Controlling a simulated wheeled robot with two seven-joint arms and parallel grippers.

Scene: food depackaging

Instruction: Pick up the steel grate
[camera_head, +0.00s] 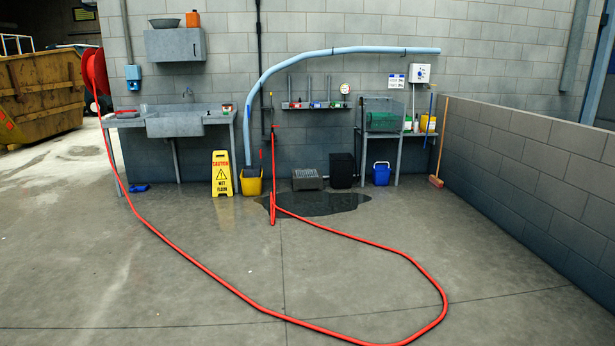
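A grey, slatted, low block (307,179) sits on the floor against the back wall, near the middle of the view. It looks like the steel grate, but it is too small in the picture to be certain. A black box (343,170) stands just to its right, and a dark wet patch (322,205) lies on the floor in front of it. Neither of my grippers is in view.
A red hose (432,283) loops widely across the floor. The foreground floor is otherwise open.

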